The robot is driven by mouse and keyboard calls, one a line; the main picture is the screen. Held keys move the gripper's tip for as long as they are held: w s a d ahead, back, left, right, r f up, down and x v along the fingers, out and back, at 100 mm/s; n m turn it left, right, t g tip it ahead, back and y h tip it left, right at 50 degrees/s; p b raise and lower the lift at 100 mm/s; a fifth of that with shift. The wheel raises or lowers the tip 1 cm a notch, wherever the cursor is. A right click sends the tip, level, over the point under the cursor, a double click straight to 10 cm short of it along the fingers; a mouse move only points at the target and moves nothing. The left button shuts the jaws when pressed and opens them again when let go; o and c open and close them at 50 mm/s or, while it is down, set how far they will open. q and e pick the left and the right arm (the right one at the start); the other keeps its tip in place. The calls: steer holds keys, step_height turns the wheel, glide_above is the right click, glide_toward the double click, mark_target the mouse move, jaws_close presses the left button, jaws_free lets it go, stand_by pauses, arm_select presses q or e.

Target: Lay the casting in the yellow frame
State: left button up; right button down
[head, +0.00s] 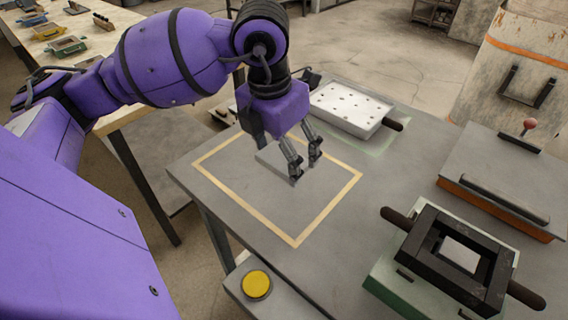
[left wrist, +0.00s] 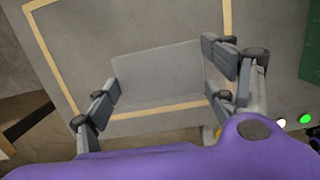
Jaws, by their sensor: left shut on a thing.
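My left gripper (head: 304,163) is shut on the casting, a thin flat grey plate (head: 274,158). The casting also shows between the two fingers in the left wrist view (left wrist: 160,72), one finger at each side edge. The yellow frame (head: 330,209) is a painted outline on the grey table. In the head view the casting appears within the outline, towards its far side. In the left wrist view the outline (left wrist: 50,62) shows around it, with one line close to the casting's lower edge. Whether the casting touches the table I cannot tell. My right gripper is not in view.
A white tray with dark spots (head: 348,106) stands behind the frame. A black mould with handles (head: 455,262) sits on a green base at front right. A grey box with a handle (head: 505,180) is at right. A yellow button (head: 256,285) is at the front.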

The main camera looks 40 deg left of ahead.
mark_target(284, 166)
arm_select(q)
steer(key=shift+w+a+f, duration=0.25)
steer(key=shift+w+f, duration=0.25)
steer(key=shift+f, duration=0.15)
steer(key=shift+w+a+f, duration=0.25)
steer(key=shift+w+f, duration=0.2)
steer(key=shift+f, duration=0.15)
steer(key=shift+w+f, duration=0.1)
steer(key=shift+f, duration=1.5)
steer(key=shift+f+b, duration=0.15)
steer(key=shift+b, duration=0.2)
steer(key=o, duration=1.4)
steer(key=r, duration=0.4)
steer(key=s+r+p, duration=0.1)
steer(key=r, duration=0.7)
steer(key=shift+s+a+r, duration=0.1)
steer(key=shift+s, duration=0.3)
